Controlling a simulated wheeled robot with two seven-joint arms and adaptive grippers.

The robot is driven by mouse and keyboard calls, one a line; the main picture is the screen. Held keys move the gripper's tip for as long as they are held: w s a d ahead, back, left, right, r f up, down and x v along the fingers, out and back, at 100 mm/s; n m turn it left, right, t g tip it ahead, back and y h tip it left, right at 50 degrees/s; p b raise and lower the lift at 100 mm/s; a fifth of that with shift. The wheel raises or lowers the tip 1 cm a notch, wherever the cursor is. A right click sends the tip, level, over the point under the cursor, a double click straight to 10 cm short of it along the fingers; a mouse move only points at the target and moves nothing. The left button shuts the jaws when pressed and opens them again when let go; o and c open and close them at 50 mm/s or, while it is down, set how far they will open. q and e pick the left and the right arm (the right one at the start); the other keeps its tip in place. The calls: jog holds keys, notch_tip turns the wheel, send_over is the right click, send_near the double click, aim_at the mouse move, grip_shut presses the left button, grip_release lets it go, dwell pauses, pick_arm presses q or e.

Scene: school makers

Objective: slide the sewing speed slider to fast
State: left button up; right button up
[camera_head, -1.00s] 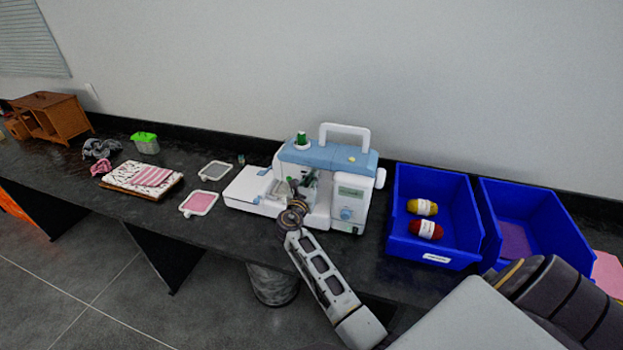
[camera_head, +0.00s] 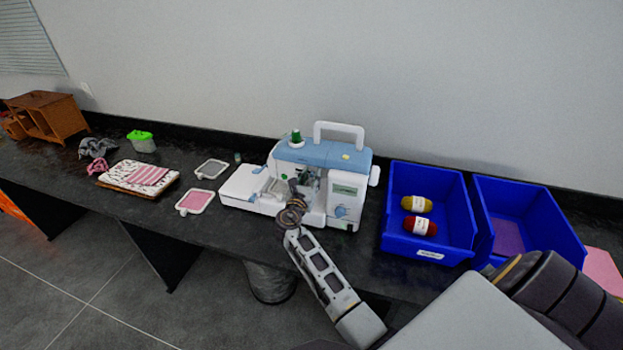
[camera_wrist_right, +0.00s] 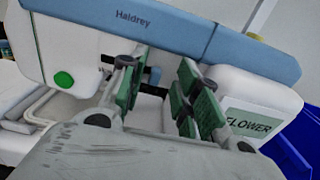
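The white and blue sewing machine (camera_head: 320,154) stands on the dark counter, and its blue top shows close up in the right wrist view (camera_wrist_right: 190,40). I cannot make out the speed slider; it may be hidden behind my gripper. My right gripper (camera_head: 298,188) is in front of the machine's needle area. In the right wrist view my right gripper (camera_wrist_right: 160,95) has its two green-padded fingers apart, with nothing between them. A screen reading "FLOWER" (camera_wrist_right: 248,124) is right of the fingers, and a green round button (camera_wrist_right: 63,79) is to their left. My left gripper is not in view.
A blue bin (camera_head: 430,254) with two yarn balls and a second blue bin (camera_head: 545,222) stand right of the machine. Embroidery frames (camera_head: 195,201) and folded cloth (camera_head: 140,174) lie to its left. A bare strip of counter (camera_head: 225,215) runs along the front.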

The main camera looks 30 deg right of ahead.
jog(key=v, duration=1.2)
jog(key=shift+s+d, duration=0.15)
dwell(0.5)
